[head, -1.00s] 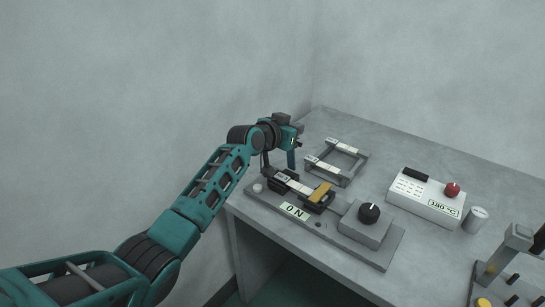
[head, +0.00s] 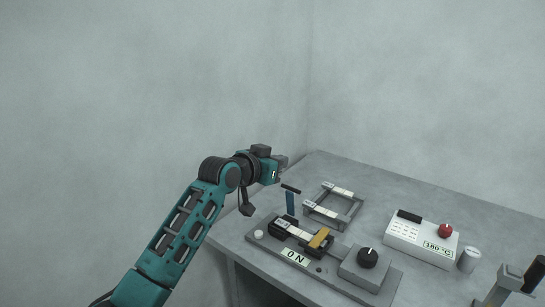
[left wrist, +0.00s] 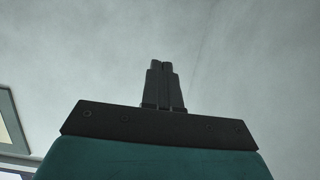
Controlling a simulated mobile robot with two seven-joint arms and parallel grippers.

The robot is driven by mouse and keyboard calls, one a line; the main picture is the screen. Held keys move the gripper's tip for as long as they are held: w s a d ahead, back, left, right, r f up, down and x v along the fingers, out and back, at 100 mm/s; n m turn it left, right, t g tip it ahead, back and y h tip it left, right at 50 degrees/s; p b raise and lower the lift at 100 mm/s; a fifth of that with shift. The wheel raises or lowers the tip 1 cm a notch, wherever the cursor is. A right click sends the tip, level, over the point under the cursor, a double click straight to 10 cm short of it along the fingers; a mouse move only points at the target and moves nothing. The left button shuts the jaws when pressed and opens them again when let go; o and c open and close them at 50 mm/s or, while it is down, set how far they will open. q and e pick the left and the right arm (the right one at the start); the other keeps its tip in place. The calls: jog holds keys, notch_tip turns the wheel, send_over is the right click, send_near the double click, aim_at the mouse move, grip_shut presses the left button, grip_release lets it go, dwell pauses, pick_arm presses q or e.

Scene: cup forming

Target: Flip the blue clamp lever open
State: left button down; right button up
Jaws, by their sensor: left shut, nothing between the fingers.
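The blue clamp lever (head: 290,203) stands upright at the back left of the grey fixture base (head: 345,275), with a dark crossbar on its top. The fixture holds a pale strip (head: 296,231) and a yellow block (head: 318,238) between dark blocks. My left gripper (head: 283,160) is shut and empty, above and slightly left of the lever, apart from it. In the left wrist view the shut fingers (left wrist: 162,85) show against the bare wall, with no lever in sight. My right gripper is not in view.
Behind the fixture lies a grey rectangular frame (head: 334,207). To the right are a white control box (head: 421,240) reading 180 °C with a red knob, a grey cylinder (head: 469,260) and a grey post (head: 503,285).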

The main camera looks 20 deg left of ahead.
pick_arm(q)
jog(key=s+a+f+t+h+b, duration=0.1)
jog(key=s+a+f+t, duration=0.25)
jog(key=s+f, duration=0.5)
jog(key=b, duration=0.3)
send_over(291, 201)
jog(key=a+v, duration=0.1)
jog(key=v, duration=0.3)
jog(key=shift+w+d+f+g, duration=0.35)
jog(key=shift+w+f, duration=0.2)
jog(key=shift+f, duration=0.15)
